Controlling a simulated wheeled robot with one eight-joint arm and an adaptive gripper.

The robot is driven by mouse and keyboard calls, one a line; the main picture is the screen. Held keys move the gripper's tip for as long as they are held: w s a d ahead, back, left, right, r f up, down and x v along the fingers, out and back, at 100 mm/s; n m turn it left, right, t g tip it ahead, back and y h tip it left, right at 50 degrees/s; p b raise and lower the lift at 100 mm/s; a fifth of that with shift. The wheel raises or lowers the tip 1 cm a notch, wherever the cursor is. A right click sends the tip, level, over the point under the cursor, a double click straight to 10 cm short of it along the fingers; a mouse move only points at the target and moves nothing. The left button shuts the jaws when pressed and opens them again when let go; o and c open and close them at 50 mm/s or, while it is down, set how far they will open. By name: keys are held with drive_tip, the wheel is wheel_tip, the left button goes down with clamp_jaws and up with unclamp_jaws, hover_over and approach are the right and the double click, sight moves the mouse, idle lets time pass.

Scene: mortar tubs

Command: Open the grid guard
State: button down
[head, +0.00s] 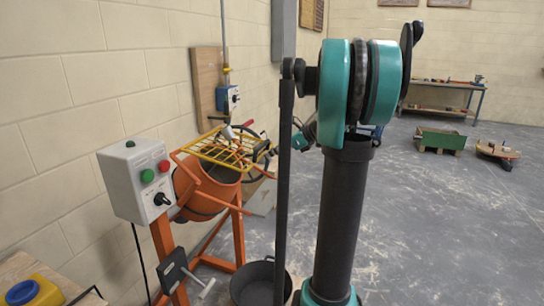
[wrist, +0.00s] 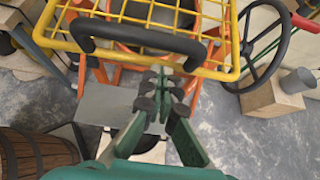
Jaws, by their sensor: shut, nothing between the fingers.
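The grid guard (head: 226,150) is a yellow wire grid over the mouth of the orange mixer drum (head: 212,188) in the head view. It lies roughly flat across the drum, with a slight tilt. In the wrist view the guard (wrist: 228,72) fills the top, with a black bar handle (wrist: 140,38) along its near edge. My gripper (wrist: 164,82) is shut and empty, its dark fingertips close to the guard's near edge, just below the handle's right end. I cannot tell whether they touch. In the head view my own column and arm hide much around the gripper.
A grey control box (head: 136,182) with green and red buttons stands left of the mixer. A black handwheel (wrist: 262,45) is right of the guard. A black bucket (head: 258,280) and a wooden barrel (wrist: 38,155) stand on the floor. Open floor lies to the right.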

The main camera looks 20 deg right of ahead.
drive_tip(key=s+d+r, duration=0.4)
drive_tip(key=s+d, duration=0.2)
drive_tip(key=s, duration=0.1)
drive_tip(key=shift+w+a+f, duration=0.3)
drive_tip(key=shift+w+a, duration=0.55)
drive_tip(key=shift+a, duration=0.3)
drive_tip(key=shift+w+a+f, duration=0.35)
drive_tip(key=shift+w+a, duration=0.55)
drive_tip(key=shift+a, duration=0.3)
drive_tip(key=shift+w+a+f, duration=0.3)
drive_tip(key=shift+w+a, duration=0.55)
drive_tip(key=shift+a, duration=0.3)
drive_tip(key=shift+h, duration=0.3)
